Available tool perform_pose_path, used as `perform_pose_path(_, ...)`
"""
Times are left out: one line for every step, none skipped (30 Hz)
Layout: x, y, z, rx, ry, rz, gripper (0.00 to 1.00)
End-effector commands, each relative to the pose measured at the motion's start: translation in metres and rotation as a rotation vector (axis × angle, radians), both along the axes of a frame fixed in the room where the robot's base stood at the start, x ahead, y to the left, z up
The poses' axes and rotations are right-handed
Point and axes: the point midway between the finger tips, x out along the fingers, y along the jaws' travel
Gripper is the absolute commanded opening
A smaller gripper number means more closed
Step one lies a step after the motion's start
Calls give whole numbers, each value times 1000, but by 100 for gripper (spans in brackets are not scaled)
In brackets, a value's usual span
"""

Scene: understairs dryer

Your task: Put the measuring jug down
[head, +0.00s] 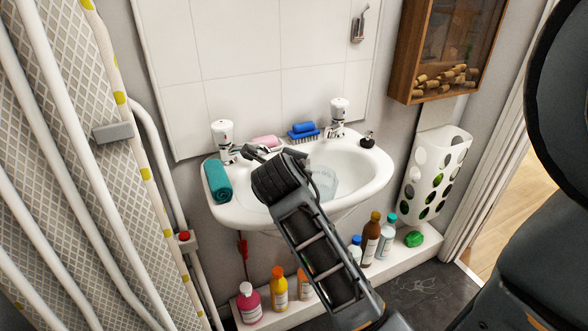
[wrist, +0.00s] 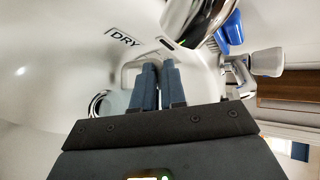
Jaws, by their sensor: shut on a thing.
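The measuring jug (head: 326,182) is a clear, pale vessel in the white washbasin (head: 372,172), partly hidden behind my arm in the head view. In the wrist view, the two blue-grey fingers of my gripper (wrist: 158,72) are close together, shut on what looks like the jug's pale handle (wrist: 127,72). The jug's translucent side (wrist: 117,101) shows faintly left of the fingers. Most of it is hidden by the gripper, and I cannot tell whether its base touches the basin. A "DRY" label (wrist: 124,37) shows on the white surface beyond.
Two taps (head: 223,135) (head: 338,112) stand on the basin's rear rim. A teal rolled towel (head: 217,181) lies on its left rim, and a blue brush (head: 303,132) at the back. Several bottles (head: 371,237) line the ledge below. A patterned ironing board (head: 60,130) stands left.

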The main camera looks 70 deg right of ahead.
Motion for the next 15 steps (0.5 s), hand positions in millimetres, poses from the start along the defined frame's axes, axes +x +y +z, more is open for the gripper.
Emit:
perform_pose_path(0,0,-2,0,0,0,12)
perform_pose_path(0,0,-1,0,0,0,15)
perform_pose_path(0,0,-1,0,0,0,19)
perform_pose_path(0,0,-1,0,0,0,22)
perform_pose_path(0,0,-1,0,0,0,24)
perform_pose_path(0,0,-1,0,0,0,28)
perform_pose_path(0,0,-1,0,0,0,31)
perform_pose_path(0,0,-1,0,0,0,34)
perform_pose_path(0,0,-1,0,0,0,37)
perform_pose_path(0,0,-1,0,0,0,37)
perform_pose_path(0,0,-1,0,0,0,37)
perform_pose_path(0,0,-1,0,0,0,37)
perform_pose_path(0,0,-1,0,0,0,37)
perform_pose_path(0,0,-1,0,0,0,37)
perform_pose_path(0,0,-1,0,0,0,37)
